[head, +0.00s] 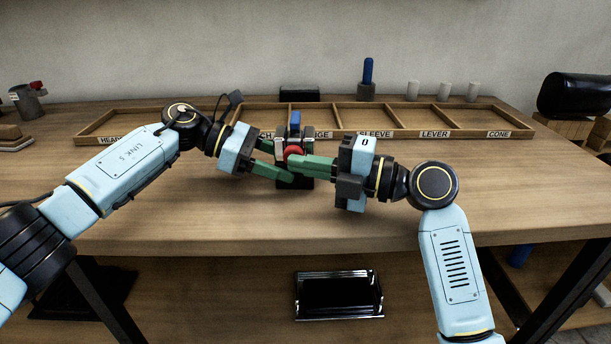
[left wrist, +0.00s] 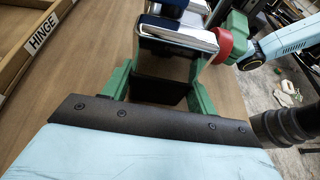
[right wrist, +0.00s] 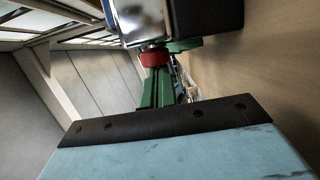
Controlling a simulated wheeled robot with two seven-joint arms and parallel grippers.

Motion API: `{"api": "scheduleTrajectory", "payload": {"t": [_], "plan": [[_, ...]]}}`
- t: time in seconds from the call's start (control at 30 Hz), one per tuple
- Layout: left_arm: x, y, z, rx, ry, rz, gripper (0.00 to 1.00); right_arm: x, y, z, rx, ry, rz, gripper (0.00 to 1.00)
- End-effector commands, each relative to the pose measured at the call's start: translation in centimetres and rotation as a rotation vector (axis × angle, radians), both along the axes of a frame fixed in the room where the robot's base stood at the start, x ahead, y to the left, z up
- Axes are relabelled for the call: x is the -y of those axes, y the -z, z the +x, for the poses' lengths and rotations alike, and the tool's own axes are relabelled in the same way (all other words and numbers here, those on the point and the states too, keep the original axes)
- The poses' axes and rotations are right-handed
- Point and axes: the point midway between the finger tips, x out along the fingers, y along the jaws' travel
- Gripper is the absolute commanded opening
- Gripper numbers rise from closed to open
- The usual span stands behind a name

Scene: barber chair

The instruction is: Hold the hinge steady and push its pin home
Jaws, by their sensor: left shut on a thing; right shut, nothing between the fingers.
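The hinge (head: 307,148) stands near the middle of the bench, with chrome plates, a black base (head: 295,183) and a blue part above. Its chrome plate also shows in the left wrist view (left wrist: 178,37) and the right wrist view (right wrist: 142,20). My left gripper (head: 272,165) is shut on the hinge from the left. The pin's red head (head: 292,152) sticks out on the hinge's side; its shaft is hidden. It also shows in the left wrist view (left wrist: 231,45). My right gripper (head: 300,163) is shut and empty, its fingertips at the red head (right wrist: 155,57), apparently touching it.
A wooden tray (head: 388,133) with labelled compartments lies behind the hinge. A blue peg in a holder (head: 367,80) and small white cylinders (head: 444,91) stand behind it. A black tray (head: 338,294) lies below the bench. The front of the bench is clear.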

Motion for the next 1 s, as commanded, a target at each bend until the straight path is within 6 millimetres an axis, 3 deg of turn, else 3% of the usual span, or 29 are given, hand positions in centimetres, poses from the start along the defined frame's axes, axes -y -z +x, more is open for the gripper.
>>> {"api": "scheduleTrajectory", "payload": {"t": [0.07, 0.27, 0.6, 0.8, 1.0], "plan": [[0.1, -0.1, -0.2, 0.000, 0.012, -0.002, 0.16, 0.3, 0.1, -0.3, 0.002, 0.013, -0.003, 0.00], [0.1, -0.1, -0.1, 0.000, 0.007, -0.002, 0.16, -0.3, 0.2, -3.7, 0.003, 0.002, -0.004, 0.00], [0.0, -0.1, 0.0, 0.001, 0.003, -0.002, 0.16, 6.7, 0.2, -6.4, -0.002, 0.000, -0.005, 0.00], [0.0, -0.1, 0.0, 0.000, 0.001, -0.002, 0.16, 8.6, 0.2, -7.1, -0.001, -0.002, -0.002, 0.00], [0.0, -0.1, 0.0, 0.001, 0.000, -0.002, 0.16, 9.0, 0.1, -7.3, 0.000, -0.004, 0.000, 0.00]]}}
